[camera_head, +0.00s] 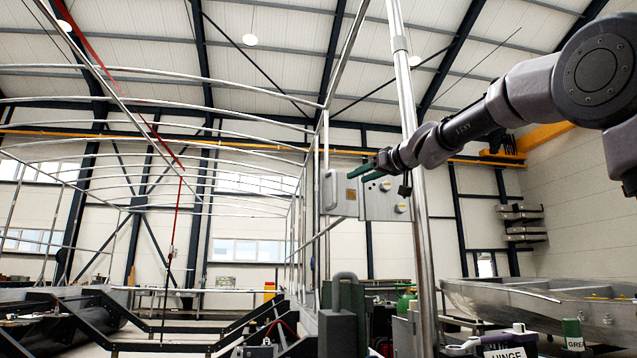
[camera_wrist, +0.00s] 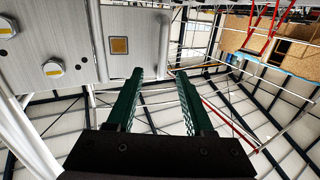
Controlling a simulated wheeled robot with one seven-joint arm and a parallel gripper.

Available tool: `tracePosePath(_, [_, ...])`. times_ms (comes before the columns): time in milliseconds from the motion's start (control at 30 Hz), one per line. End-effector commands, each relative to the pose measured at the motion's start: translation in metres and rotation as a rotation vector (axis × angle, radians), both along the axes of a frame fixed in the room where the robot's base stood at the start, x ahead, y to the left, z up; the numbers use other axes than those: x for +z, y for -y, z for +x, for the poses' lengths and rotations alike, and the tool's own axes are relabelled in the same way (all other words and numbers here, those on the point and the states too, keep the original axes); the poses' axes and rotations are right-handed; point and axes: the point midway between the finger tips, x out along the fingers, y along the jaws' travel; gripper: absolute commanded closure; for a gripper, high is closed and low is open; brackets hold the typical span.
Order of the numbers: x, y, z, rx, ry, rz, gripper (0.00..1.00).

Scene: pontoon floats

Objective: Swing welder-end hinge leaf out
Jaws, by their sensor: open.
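A brushed metal hinge leaf (camera_head: 378,207) is mounted at the pole in the middle of the head view. It carries a small brass-coloured square and round white-and-yellow discs. In the wrist view the leaf (camera_wrist: 75,62) fills the upper left. A rounded bar handle (camera_head: 329,190) is at its left end; in the wrist view the bar (camera_wrist: 163,45) lines up between the fingertips, but I cannot tell how deep it sits. My gripper (camera_head: 370,167), with green fingers, is by the leaf's upper edge. In the wrist view my gripper (camera_wrist: 159,74) is open, with nothing held.
A tubular frame (camera_head: 310,200) rises to the left. A grey metal float (camera_head: 545,303) lies at right.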

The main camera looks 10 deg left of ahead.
Motion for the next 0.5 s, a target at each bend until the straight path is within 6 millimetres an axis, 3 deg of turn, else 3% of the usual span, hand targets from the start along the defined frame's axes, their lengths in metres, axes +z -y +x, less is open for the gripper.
tracePosePath(100, [0.012, -0.006, 0.009, 0.006, 0.037, 0.005, 0.48])
tracePosePath(267, [0.012, -0.019, 0.023, 0.008, 0.039, 0.006, 0.48])
tracePosePath(500, [0.011, -0.051, 0.057, 0.01, 0.039, 0.006, 0.48])
